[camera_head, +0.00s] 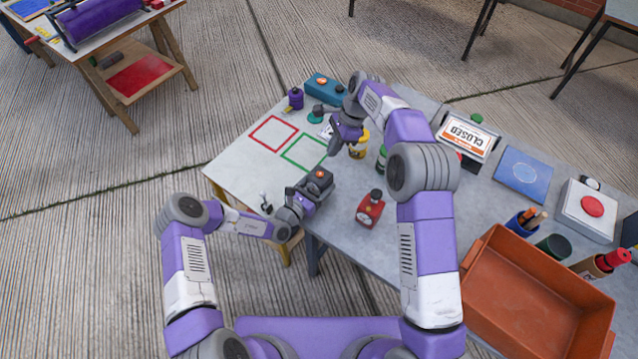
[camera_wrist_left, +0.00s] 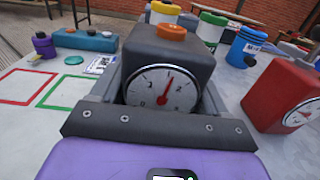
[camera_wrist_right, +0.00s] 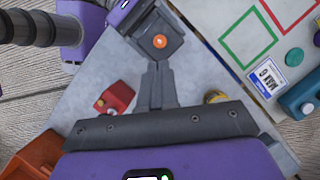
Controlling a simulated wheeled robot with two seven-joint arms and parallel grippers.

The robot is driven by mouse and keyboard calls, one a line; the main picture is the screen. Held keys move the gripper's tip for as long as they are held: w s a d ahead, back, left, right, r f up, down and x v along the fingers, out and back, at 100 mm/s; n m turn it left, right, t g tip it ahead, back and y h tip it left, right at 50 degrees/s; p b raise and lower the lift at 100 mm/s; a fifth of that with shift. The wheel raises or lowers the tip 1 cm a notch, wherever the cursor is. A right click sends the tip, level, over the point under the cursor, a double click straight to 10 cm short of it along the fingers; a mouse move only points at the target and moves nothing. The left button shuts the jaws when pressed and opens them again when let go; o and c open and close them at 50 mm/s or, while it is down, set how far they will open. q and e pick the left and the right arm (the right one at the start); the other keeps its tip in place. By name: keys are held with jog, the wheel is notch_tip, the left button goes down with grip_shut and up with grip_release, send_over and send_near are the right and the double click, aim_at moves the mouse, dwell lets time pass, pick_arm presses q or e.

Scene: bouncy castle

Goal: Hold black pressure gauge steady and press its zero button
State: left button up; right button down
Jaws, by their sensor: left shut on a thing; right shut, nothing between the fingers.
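The black pressure gauge (camera_head: 319,176) is a dark box with an orange button (camera_wrist_left: 171,31) on top and a white dial (camera_wrist_left: 162,91) with a red needle. My left gripper (camera_head: 311,187) is shut on it, and the gauge sits upright between the fingers in the left wrist view. I cannot tell whether its base touches the table. My right gripper (camera_head: 334,151) is shut and empty, above and a little beyond the gauge. In the right wrist view its fingertips (camera_wrist_right: 157,64) point toward the gauge (camera_wrist_right: 160,28) and its orange button (camera_wrist_right: 160,41), apparently short of the button.
A red gauge (camera_head: 370,209) stands on the grey table (camera_head: 340,226), right of the black one. Red (camera_head: 272,133) and green (camera_head: 304,152) outlined squares lie empty behind. A yellow container (camera_head: 359,149) is near my right gripper. An orange tray (camera_head: 530,292) is at right.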

aim_at(321, 176)
dwell(0.4)
jog(key=shift+s+a+r+m+t+y, duration=0.95)
jog(key=shift+a+m+t, duration=1.2)
jog(key=shift+t, duration=2.15)
jog(key=shift+m+h, duration=0.25)
jog(key=shift+m, duration=0.2)
jog(key=shift+s+d+f, duration=0.1)
jog(key=shift+d+f, duration=0.1)
jog(key=shift+f, duration=2.1)
jog(key=shift+d+f, duration=0.2)
jog(key=shift+f, duration=2.05)
jog(key=shift+f, duration=0.1)
